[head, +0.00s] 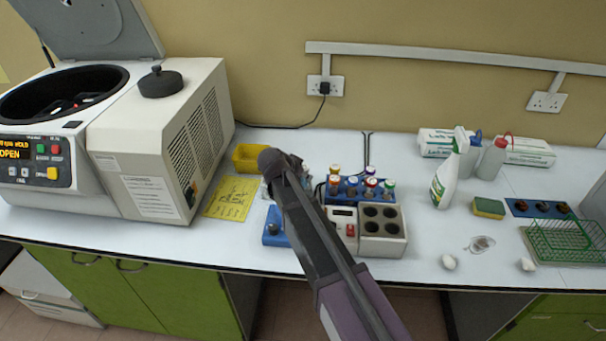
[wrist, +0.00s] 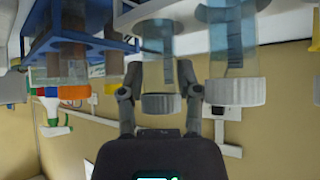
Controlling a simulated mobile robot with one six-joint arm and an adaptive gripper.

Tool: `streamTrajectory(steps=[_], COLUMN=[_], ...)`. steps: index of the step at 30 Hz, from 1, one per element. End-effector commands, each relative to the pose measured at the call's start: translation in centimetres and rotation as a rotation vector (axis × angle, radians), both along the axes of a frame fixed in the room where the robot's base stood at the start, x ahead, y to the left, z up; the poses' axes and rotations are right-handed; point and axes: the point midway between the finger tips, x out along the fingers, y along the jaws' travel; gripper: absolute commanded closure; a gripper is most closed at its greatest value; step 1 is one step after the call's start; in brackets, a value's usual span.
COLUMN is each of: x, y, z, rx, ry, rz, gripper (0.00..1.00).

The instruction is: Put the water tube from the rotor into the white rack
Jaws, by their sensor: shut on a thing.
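In the wrist view, which looks upside down, my gripper (wrist: 160,92) is shut on a clear tube (wrist: 158,45) with pale bluish contents and a whitish cap (wrist: 160,105). The tube's far end overlaps a white edge, seemingly the white rack (wrist: 135,14); I cannot tell whether it is inside a hole. A similar, larger-looking white-capped tube (wrist: 232,55) stands beside it, apart from the fingers. In the head view my arm hides the gripper, the held tube and most of the white rack. The centrifuge (head: 160,130) is open, with its rotor (head: 75,103) partly visible.
A blue rack (head: 345,193) of several colour-capped tubes stands right of my arm, behind a grey block with dark wells (head: 382,240). A yellow tray (head: 246,157) and yellow sheet (head: 231,198) lie left. A spray bottle (head: 449,175) and green wire basket (head: 570,243) are farther right.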

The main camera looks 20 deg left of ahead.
Motion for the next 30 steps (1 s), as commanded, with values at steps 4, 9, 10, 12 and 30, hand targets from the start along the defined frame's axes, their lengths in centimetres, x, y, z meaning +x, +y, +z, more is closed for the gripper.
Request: streamTrajectory(steps=[4, 9, 10, 12, 30], x=[0.02, 0.03, 0.03, 0.03, 0.07], y=[-0.03, -0.05, -0.05, -0.05, -0.12], z=[-0.37, -0.36, -0.35, -0.35, -0.33], rx=[0.0, -0.001, -0.001, 0.0, 0.0], ry=[0.0, 0.0, 0.0, 0.0, 0.0], rz=[0.0, -0.001, -0.001, -0.001, -0.001], gripper=[0.98, 0.98, 0.98, 0.98, 0.16])
